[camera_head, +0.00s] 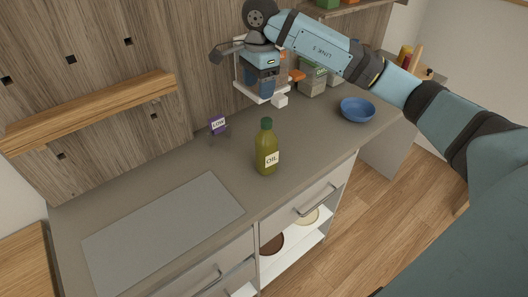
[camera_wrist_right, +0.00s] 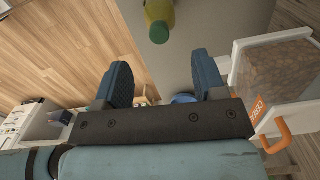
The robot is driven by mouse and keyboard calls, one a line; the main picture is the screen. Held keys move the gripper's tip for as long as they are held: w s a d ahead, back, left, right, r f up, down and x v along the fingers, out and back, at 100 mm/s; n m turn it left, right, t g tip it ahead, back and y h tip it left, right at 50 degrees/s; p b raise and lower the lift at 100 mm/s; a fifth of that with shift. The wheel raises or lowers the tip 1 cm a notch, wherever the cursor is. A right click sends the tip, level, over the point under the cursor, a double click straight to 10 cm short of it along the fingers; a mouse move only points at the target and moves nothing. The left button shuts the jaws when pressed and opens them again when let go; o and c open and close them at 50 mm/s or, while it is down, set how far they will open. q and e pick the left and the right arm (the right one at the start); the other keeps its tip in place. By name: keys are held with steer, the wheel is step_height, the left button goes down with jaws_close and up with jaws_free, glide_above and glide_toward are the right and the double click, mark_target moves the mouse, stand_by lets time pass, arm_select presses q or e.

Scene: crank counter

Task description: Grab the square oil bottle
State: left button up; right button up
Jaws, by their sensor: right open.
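The oil bottle (camera_head: 265,142), olive green with a dark green cap and a white OIL label, stands upright on the grey counter (camera_head: 200,172). My right gripper (camera_head: 261,88) is behind it in the head view, apart from it, pointing down with fingers open and nothing between them. In the right wrist view the bottle (camera_wrist_right: 159,14) shows at the top edge, cap towards me, beyond the open fingers of the gripper (camera_wrist_right: 164,80). The bottle's far side is hidden. My left gripper is not in view.
A small purple item labelled LOW (camera_head: 218,126) stands left of the bottle. A blue bowl (camera_head: 357,110) is to the right. A white-framed dispenser with brown contents (camera_wrist_right: 275,70) and an orange handle (camera_wrist_right: 280,138) is close beside my right gripper. A flat grey panel (camera_head: 165,232) lies clear at front left.

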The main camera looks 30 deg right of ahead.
mark_target(267, 120)
steer(key=shift+h, duration=0.3)
steer(key=f, duration=0.2)
steer(key=d+f+p, duration=0.1)
steer(key=f, duration=0.4)
steer(key=shift+d+f, duration=0.15)
steer(key=shift+f, duration=0.25)
steer(key=f, duration=0.1)
steer(key=f+p, duration=0.1)
steer(key=s+f+p, duration=0.1)
steer(key=f, duration=0.1)
steer(key=shift+d, duration=0.4)
steer(key=shift+w+f, duration=0.15)
steer(key=shift+f, duration=0.5)
steer(key=shift+r, duration=0.1)
jaws_close()
